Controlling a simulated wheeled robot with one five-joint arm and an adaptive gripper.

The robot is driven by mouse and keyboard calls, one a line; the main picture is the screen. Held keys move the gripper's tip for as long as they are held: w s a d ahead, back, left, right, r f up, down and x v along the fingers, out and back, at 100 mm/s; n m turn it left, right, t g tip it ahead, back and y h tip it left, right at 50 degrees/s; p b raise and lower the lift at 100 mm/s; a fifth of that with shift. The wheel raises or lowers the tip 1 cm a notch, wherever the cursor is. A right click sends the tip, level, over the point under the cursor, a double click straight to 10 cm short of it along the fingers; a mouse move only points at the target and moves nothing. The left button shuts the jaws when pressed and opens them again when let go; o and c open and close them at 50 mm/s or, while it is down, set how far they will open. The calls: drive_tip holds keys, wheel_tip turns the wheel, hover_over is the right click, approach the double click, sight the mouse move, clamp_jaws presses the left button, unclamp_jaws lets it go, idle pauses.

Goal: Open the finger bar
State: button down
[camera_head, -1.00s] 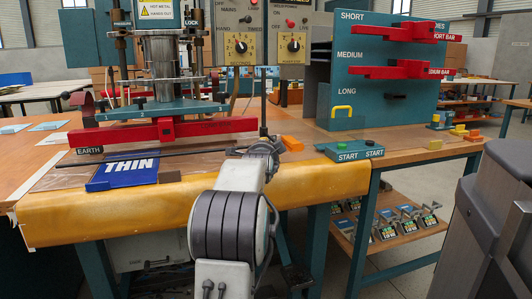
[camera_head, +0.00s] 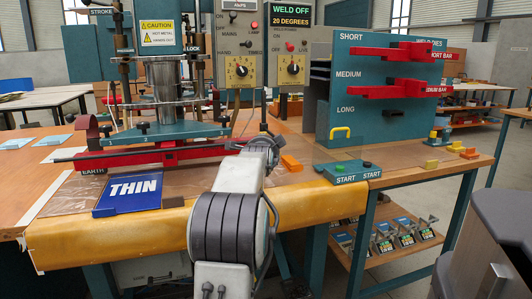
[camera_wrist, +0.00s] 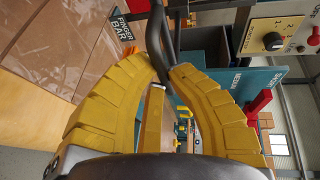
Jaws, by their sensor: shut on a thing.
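The finger bar shows in the wrist view as a dark curved handle (camera_wrist: 157,42), with a black "FINGER BAR" label (camera_wrist: 124,28) beside it. My gripper (camera_wrist: 163,78) has its yellow fingers closed around this handle. In the head view my gripper (camera_head: 258,142) is at the right end of the welding machine's red bar (camera_head: 140,157), and my own wrist hides its fingers. A thin dark bar (camera_head: 170,149) runs left from there, close along the red bar. The blue THIN card (camera_head: 133,190) lies in front on clear sheet.
A teal START box (camera_head: 343,171) and an orange block (camera_head: 291,163) stand right of my gripper. Control boxes (camera_head: 240,68) hang above. A teal rack (camera_head: 385,75) with red bars stands at the back right. A padded yellow edge (camera_head: 100,235) fronts the table.

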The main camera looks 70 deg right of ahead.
wheel_tip(320, 180, up, 10)
drive_tip(key=p, duration=0.6)
drive_tip(key=shift+f, duration=0.15)
drive_tip(key=c, duration=1.2)
unclamp_jaws()
drive_tip(key=shift+o, duration=0.2)
drive_tip(key=v, duration=1.2)
